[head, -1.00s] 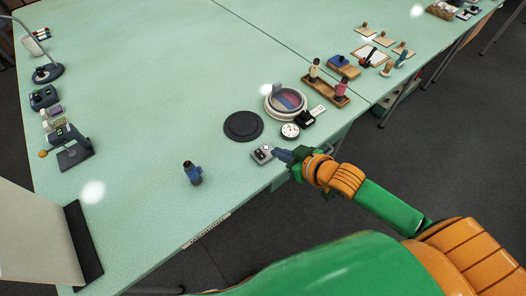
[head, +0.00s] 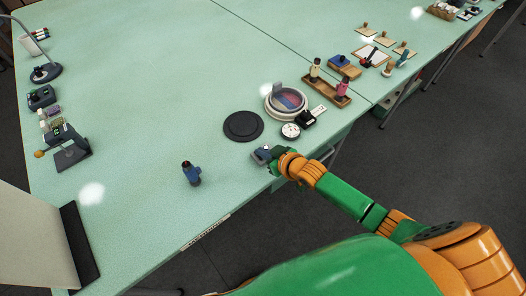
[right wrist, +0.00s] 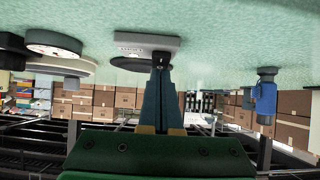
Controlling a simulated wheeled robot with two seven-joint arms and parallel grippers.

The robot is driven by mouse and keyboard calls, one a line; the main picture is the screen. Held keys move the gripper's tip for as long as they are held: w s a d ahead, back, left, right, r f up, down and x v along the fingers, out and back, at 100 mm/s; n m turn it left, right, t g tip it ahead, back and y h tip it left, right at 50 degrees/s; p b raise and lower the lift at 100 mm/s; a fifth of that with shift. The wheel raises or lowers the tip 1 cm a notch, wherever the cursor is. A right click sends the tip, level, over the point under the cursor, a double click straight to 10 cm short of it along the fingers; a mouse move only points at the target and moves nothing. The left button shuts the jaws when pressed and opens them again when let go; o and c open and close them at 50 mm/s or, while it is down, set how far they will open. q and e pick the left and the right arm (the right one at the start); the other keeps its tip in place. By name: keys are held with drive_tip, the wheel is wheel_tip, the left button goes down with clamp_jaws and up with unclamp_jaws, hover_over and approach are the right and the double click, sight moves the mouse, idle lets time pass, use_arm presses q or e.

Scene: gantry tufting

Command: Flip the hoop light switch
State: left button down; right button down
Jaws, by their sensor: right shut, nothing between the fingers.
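The small grey switch box (head: 257,154) lies near the table's front edge, in front of the round hoop (head: 286,102). My right gripper (head: 270,154) is shut and empty, right at the box and hiding part of it in the head view. In the right wrist view, where the scene appears upside down, the shut fingertips (right wrist: 162,62) are at the edge of the pale box (right wrist: 147,44). I cannot tell whether they touch it or how its rocker is set. My left gripper is not in view.
A black round disc (head: 243,126) lies behind the box, and a small round tin (head: 290,131) is to its right. A blue bottle-like object (head: 191,173) stands to the left. The middle of the green table (head: 150,100) is clear.

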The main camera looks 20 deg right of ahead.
drive_tip(key=shift+w+a+f, duration=0.1)
drive_tip(key=shift+w+f, duration=0.15)
drive_tip(key=shift+f, duration=0.05)
drive_tip(key=shift+s, duration=0.1)
drive_tip(key=shift+r, duration=0.1)
drive_tip(key=shift+w+a+r, duration=0.15)
drive_tip(key=shift+w, duration=0.25)
drive_tip(key=shift+w+a+r, duration=0.1)
drive_tip(key=shift+w+r, duration=0.05)
drive_tip(key=shift+w, duration=0.2)
drive_tip(key=shift+r, duration=0.1)
drive_tip(key=r+p, duration=0.1)
drive_tip(key=p, duration=0.1)
drive_tip(key=r+p, duration=0.1)
drive_tip(key=r, duration=0.1)
drive_tip(key=r+p, duration=0.2)
drive_tip(key=shift+w+a+r+p, duration=0.1)
drive_tip(key=shift+w+r+p, duration=0.15)
drive_tip(key=shift+w+p, duration=0.1)
drive_tip(key=s+d+r, duration=0.2)
drive_tip(key=s+r, duration=0.3)
drive_tip(key=r, duration=0.1)
drive_tip(key=shift+s+r, duration=0.15)
drive_tip(key=shift+r, duration=0.1)
